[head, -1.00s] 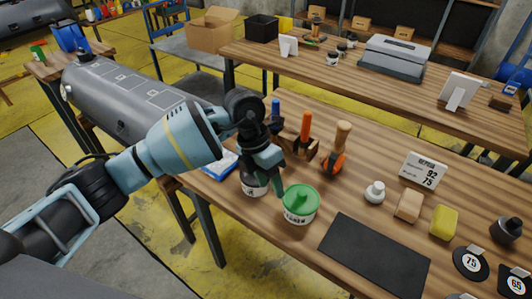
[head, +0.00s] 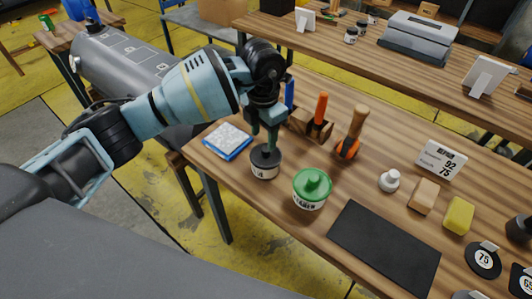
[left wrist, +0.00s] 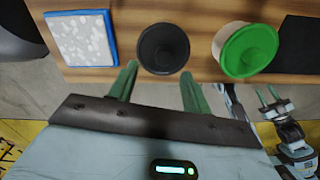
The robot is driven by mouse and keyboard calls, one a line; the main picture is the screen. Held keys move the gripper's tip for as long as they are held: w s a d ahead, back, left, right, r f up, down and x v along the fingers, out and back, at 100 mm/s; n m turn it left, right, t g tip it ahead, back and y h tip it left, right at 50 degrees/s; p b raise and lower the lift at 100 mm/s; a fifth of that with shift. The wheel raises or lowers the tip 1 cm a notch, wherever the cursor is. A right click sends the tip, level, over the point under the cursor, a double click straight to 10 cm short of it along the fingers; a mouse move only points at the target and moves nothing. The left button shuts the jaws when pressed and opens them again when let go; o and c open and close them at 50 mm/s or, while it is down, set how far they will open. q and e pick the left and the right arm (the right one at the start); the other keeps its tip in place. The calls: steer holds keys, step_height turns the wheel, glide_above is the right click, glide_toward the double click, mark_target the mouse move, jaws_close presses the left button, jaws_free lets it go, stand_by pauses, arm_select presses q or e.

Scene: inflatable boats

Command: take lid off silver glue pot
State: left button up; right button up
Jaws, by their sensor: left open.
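A pot with a black lid (head: 265,157) and a pale body with a label stands near the table's front edge; I cannot tell from its body that it is silver. The lid also shows from above in the left wrist view (left wrist: 163,48). My left gripper (head: 264,139) points down over this lid. In the left wrist view its fingers (left wrist: 158,86) are open and empty, spread to either side of the lid's near edge; contact cannot be told. A pot with a green lid (head: 312,183) stands just to the right. A small arm with my right gripper (left wrist: 268,97) shows at the lower right.
A blue-edged tray (head: 227,141) lies left of the pots. A wooden block with tools (head: 309,124) and a brush (head: 351,135) stand behind. A black mat (head: 384,247) lies to the right. A white-topped bottle (head: 389,180), sponges and a sign stand farther right.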

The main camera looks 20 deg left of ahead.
mark_target(266, 149)
arm_select(q)
steer(key=f, duration=0.5)
steer(key=shift+d, duration=0.25)
steer(key=c, duration=1.1)
steer(key=shift+o, duration=0.2)
steer(key=shift+r, duration=0.1)
steer(key=shift+r, duration=0.45)
steer(key=r, duration=0.2)
steer(key=shift+s+d+r, duration=0.15)
steer(key=shift+s+r, duration=0.2)
steer(key=s+d, duration=0.2)
steer(key=s, duration=0.5)
steer(key=s+d+r, duration=0.1)
steer(key=s+d, duration=0.1)
steer(key=s, duration=0.5)
steer(key=shift+s+d+r+p, duration=0.15)
steer(key=shift+s+d+p, duration=0.1)
steer(key=shift+d+p, duration=0.1)
